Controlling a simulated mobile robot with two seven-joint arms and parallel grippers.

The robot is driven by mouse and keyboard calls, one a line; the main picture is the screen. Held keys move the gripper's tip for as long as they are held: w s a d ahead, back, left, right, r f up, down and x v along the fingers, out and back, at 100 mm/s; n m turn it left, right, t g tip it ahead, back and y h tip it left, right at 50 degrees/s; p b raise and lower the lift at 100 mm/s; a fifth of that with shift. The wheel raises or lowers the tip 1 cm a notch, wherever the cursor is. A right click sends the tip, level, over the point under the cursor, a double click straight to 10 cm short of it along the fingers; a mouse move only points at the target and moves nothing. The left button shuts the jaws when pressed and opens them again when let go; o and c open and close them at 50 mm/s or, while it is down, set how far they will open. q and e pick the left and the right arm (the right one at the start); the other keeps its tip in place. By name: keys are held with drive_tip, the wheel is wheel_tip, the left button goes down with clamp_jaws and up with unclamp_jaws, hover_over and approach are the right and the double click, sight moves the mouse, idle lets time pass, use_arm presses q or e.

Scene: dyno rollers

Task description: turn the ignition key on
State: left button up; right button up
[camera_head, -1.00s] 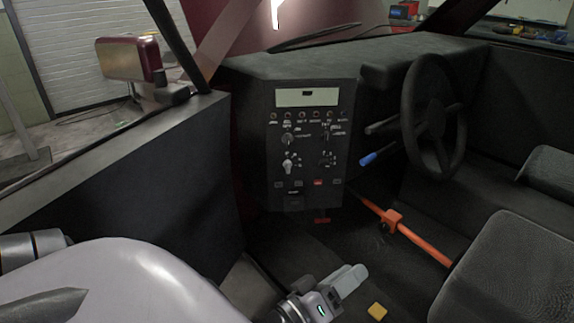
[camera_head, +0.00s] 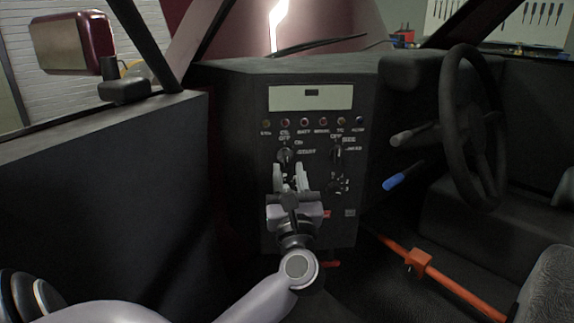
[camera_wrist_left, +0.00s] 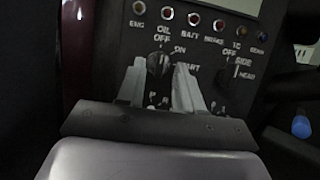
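The black control panel (camera_head: 257,215) stands ahead of me. The ignition key or switch (camera_head: 285,155) is a dark knob on its left part, with OFF, ON and START lettering around it. My left gripper (camera_head: 289,172) is open in front of the panel, with its two pale fingers apart just below the knob in the head view. In the left wrist view the knob (camera_wrist_left: 159,63) shows between and beyond the fingertips (camera_wrist_left: 162,76). I cannot tell whether they touch it. The gripper hides the lower left of the panel. My right gripper is not in view.
A second dark switch (camera_head: 338,155) sits to the right of the ignition knob, under a row of small coloured lamps (camera_head: 322,122). The steering wheel (camera_head: 448,130), a blue-tipped lever (camera_head: 397,181) and an orange bar (camera_head: 440,273) are to the right.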

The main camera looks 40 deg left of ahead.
sight(287, 163)
use_arm(q)
drive_tip(key=shift+x, duration=1.75)
clamp_jaws()
